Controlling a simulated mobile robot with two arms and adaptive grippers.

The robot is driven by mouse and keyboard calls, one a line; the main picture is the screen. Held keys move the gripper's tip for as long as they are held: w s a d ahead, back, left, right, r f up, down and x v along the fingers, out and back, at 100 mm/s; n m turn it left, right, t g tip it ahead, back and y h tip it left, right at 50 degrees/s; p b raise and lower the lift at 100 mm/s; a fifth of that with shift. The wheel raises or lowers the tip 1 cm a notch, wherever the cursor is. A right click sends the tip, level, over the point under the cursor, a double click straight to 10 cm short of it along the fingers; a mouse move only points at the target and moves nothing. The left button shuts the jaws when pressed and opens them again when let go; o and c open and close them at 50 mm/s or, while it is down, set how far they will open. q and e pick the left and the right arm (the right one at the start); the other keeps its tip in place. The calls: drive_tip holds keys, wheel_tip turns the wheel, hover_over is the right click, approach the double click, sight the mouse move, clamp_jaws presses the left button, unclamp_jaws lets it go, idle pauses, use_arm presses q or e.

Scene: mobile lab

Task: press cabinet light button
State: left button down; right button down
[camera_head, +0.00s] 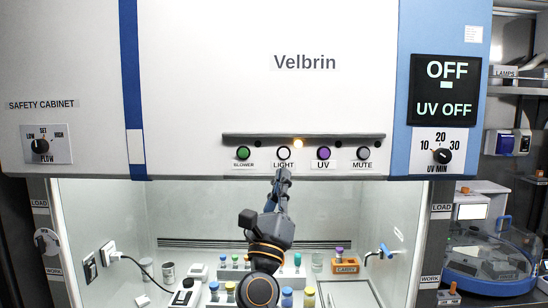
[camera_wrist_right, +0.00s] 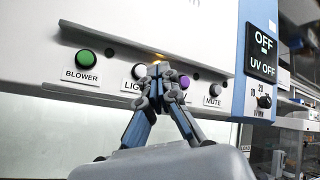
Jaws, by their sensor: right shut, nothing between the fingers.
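The white LIGHT button (camera_head: 284,153) sits in the row of buttons on the front panel of the safety cabinet. It also shows in the right wrist view (camera_wrist_right: 139,71), just left of the fingertips and partly covered. My right gripper (camera_head: 282,173) is shut and empty, with its tips pointing up just below the LIGHT button and over its label's lower edge. In the right wrist view the closed tips (camera_wrist_right: 158,69) lie between the LIGHT and the purple UV button (camera_wrist_right: 184,83). I cannot tell whether they touch the panel. My left gripper is out of view.
The green BLOWER button (camera_head: 242,153), the UV button (camera_head: 323,153) and the MUTE button (camera_head: 363,153) flank it. A small lamp (camera_head: 298,143) glows yellow. The display (camera_head: 446,90) reads OFF and UV OFF. Bottles and racks stand inside the cabinet below.

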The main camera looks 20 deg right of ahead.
sight(284, 153)
drive_tip(key=r+m, duration=0.1)
drive_tip(key=s+r+m, duration=0.1)
drive_tip(key=r, duration=0.1)
drive_tip(key=shift+s+h, duration=0.1)
drive_tip(key=shift+h, duration=0.3)
drive_tip(key=shift+w+d+f+b, duration=0.1)
drive_tip(key=shift+w+d+b, duration=0.4)
drive_tip(key=shift+w, duration=0.95)
drive_tip(key=shift+w+d+r+b, duration=0.1)
drive_tip(key=shift+w+d+b, duration=0.15)
drive_tip(key=shift+w+b, duration=0.8)
drive_tip(key=shift+w+d+f+b, duration=0.1)
drive_tip(key=shift+w+d+b, duration=0.25)
drive_tip(key=shift+w, duration=1.45)
drive_tip(key=shift+w+d, duration=0.15)
drive_tip(key=shift+w, duration=0.25)
